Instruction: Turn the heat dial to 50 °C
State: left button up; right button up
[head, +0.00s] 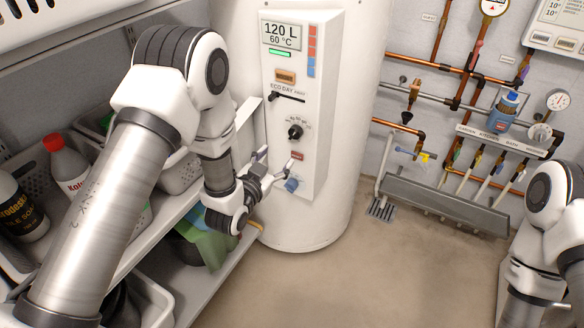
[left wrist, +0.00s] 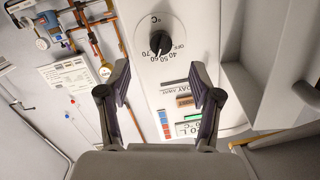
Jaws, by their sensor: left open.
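The heat dial (head: 295,132) is a black knob on the white front panel of the water heater (head: 333,190). In the left wrist view, the dial (left wrist: 160,42) appears upside down, with OFF, 40, 50, 60 and 70 around it. Its pointer faces the numbers, near 60, but the exact setting is hard to read. The panel display (head: 282,36) reads 120 L and 60 °C. My left gripper (head: 279,172) is open and empty, below the dial and apart from it. In the left wrist view, the dial lies beyond and between its fingers (left wrist: 160,95). My right gripper is not visible.
An ECO/DAY/AWAY slider (head: 288,96) sits above the dial, a small red switch (head: 297,155) and a blue fitting (head: 291,185) below. Shelves with a red-capped bottle (head: 66,165) stand left. Copper pipes (head: 440,66) line the right wall. The floor in front is clear.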

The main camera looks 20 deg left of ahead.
aim_at(293, 136)
pick_arm(q)
jog(key=shift+t, duration=0.7)
jog(key=w+b, duration=0.1)
jog(key=w, duration=0.2)
jog(key=w+d+b, duration=0.1)
jog(key=w, duration=0.2)
jog(key=w+b, duration=0.1)
jog(key=w, duration=0.3)
jog(key=shift+d, duration=0.25)
jog(key=c, duration=1.1)
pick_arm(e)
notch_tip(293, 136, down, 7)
